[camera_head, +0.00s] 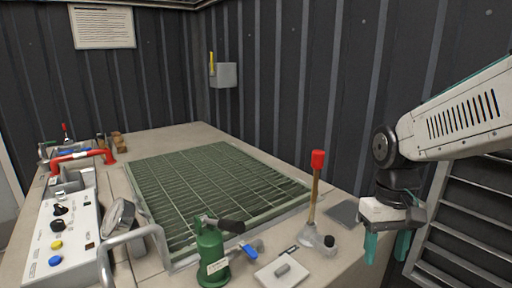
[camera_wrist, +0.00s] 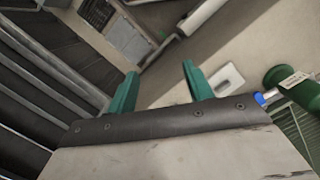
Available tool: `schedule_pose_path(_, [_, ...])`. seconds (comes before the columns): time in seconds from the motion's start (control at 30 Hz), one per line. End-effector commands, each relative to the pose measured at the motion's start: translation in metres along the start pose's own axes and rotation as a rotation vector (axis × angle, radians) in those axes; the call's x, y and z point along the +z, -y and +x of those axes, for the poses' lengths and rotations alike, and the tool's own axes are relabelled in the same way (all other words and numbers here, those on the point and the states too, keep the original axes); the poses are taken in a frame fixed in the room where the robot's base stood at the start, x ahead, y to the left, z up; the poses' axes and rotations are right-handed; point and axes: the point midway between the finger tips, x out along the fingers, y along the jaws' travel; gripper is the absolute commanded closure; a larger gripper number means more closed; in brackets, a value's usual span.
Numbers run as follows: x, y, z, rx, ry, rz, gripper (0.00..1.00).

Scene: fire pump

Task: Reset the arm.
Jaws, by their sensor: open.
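My gripper (camera_head: 387,246) hangs at the right in the head view, its two teal fingers pointing down and spread apart. It is open and nothing shows between the fingers. It is beyond the right front edge of the worktop (camera_head: 345,262). My arm (camera_head: 455,115) reaches in from the right edge. In the wrist view the gripper (camera_wrist: 158,88) shows its two teal fingers apart, with part of the bench beyond them.
A red-knobbed lever (camera_head: 317,160) stands upright left of my gripper. A green pump body (camera_head: 211,255) with a blue handle, a white plate (camera_head: 281,272) and a metal grate (camera_head: 200,185) are further left. A control panel (camera_head: 62,240) is at far left. A slatted rack (camera_head: 465,225) is behind my gripper.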

Motion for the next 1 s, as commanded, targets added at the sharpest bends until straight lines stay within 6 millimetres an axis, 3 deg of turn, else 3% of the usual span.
schedule_pose_path(0.03, [0.021, 0.000, -0.006, 0.001, -0.018, 0.013, 0.49])
schedule_pose_path(0.2, [0.082, 0.001, -0.013, 0.001, -0.069, 0.052, 0.49])
schedule_pose_path(0.4, [0.131, 0.002, -0.015, 0.003, -0.162, 0.072, 0.49])
schedule_pose_path(0.6, [0.146, 0.000, -0.024, 0.006, -0.249, 0.078, 0.49])
schedule_pose_path(1.0, [0.147, 0.000, -0.027, 0.007, -0.265, 0.079, 0.49])
